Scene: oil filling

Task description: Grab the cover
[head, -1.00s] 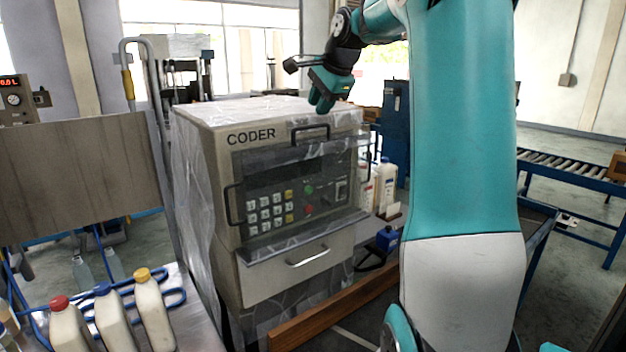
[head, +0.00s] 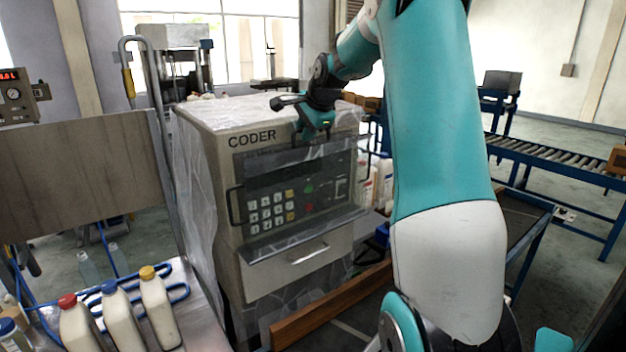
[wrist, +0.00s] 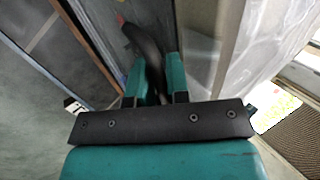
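The cover (head: 275,182) is a clear, smoky panel on the front of the beige CODER machine (head: 235,280), over its keypad and buttons. It hangs down and has dark handles, one at its left side (head: 233,205). My gripper (head: 315,132) is at the cover's top edge, where the upper handle is mostly hidden behind it in the head view. In the wrist view, a dark curved handle (wrist: 148,45) runs between the two teal fingers of my gripper (wrist: 156,75). The fingers stand apart on both sides of it; a firm grip is not visible.
Bottles with red, blue and yellow caps (head: 158,308) stand on a metal table at lower left. White bottles (head: 384,182) stand right of the machine. A wooden beam (head: 325,308) lies in front of it. A roller conveyor (head: 545,160) is at the right.

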